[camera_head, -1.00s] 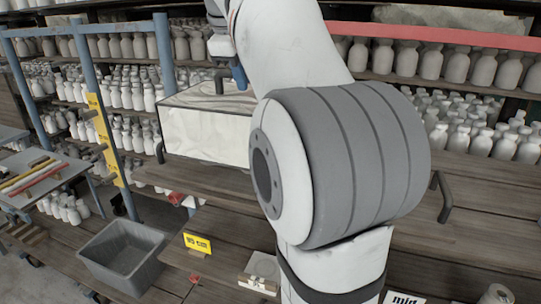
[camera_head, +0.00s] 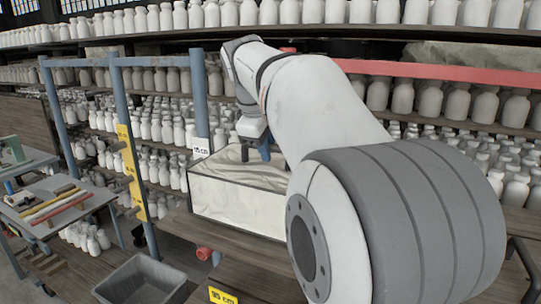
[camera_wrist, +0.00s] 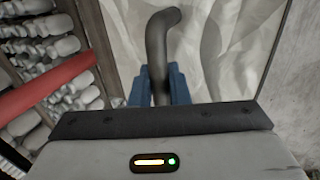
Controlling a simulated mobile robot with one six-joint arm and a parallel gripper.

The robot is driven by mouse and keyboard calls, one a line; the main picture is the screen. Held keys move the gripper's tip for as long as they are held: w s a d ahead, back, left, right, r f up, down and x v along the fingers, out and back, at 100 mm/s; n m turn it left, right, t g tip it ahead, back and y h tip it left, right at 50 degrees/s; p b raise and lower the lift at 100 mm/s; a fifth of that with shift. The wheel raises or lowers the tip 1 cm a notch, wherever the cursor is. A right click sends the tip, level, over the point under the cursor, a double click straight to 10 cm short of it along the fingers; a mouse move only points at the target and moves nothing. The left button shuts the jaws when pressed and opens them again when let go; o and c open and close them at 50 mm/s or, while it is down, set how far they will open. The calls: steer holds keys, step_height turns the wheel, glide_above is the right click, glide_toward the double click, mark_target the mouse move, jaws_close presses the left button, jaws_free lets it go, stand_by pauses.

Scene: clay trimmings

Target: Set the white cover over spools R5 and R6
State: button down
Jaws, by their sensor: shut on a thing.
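The white cover (camera_head: 235,205) is a pale, box-shaped piece with a crinkled surface, left of centre in the head view. It sits at or just above the wooden bench; I cannot tell whether it touches. My gripper (camera_head: 257,150) is over its top, pointing down. In the wrist view my gripper's blue fingers (camera_wrist: 160,90) are shut on the cover's dark curved handle (camera_wrist: 157,50). The cover's top (camera_wrist: 220,60) fills the middle and right behind it. I cannot make out spools R5 and R6 in either view.
A blue upright frame (camera_head: 130,150) with yellow tags stands left of the cover. A grey bin (camera_head: 140,282) is below, and a side table (camera_head: 60,205) with coloured bars is at far left.

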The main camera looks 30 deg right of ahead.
steer(key=shift+f, duration=0.9)
steer(key=shift+f, duration=0.15)
steer(key=c, duration=1.4)
jaws_free()
steer(key=v, duration=1.2)
